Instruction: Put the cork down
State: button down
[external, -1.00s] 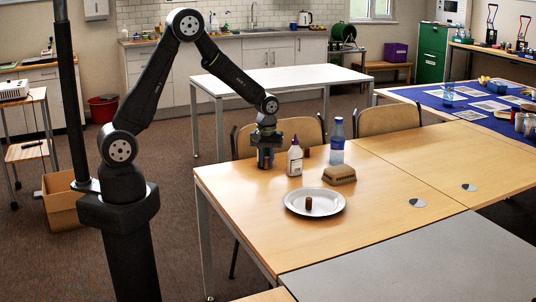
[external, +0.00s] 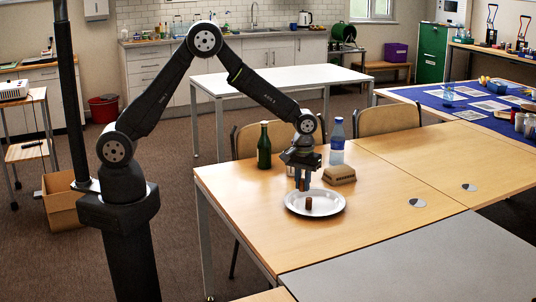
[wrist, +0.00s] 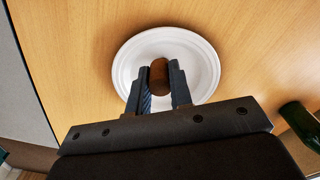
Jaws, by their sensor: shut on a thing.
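My gripper (external: 302,187) points down above the white plate (external: 330,211), its fingers closed on a small brown cork. In the wrist view the cork (wrist: 159,77) sits between the fingertips, with the plate (wrist: 205,72) behind it. A second short brown cylinder (external: 309,203) stands upright on the plate, just below and slightly right of the fingertips in the external view. In the wrist view I cannot tell it apart from the held cork. The held cork appears to be above the plate, not touching it.
A green bottle (external: 264,147) stands at the table's far left; it also shows in the wrist view (wrist: 301,124). A blue-labelled water bottle (external: 337,141) and a tan block (external: 340,175) stand behind the plate. Table right of the plate is clear.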

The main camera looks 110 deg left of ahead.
jog(key=a+f, duration=0.1)
jog(key=a, duration=0.1)
jog(key=a+f, duration=0.2)
jog(key=a, duration=0.1)
jog(key=a+f, duration=0.1)
jog(key=a, duration=0.1)
jog(key=shift+s+a+f, duration=0.15)
jog(key=shift+a+f, duration=0.2)
jog(key=shift+f, duration=1.95)
jog(key=shift+f, duration=0.15)
jog(key=c, duration=1.3)
grip_release()
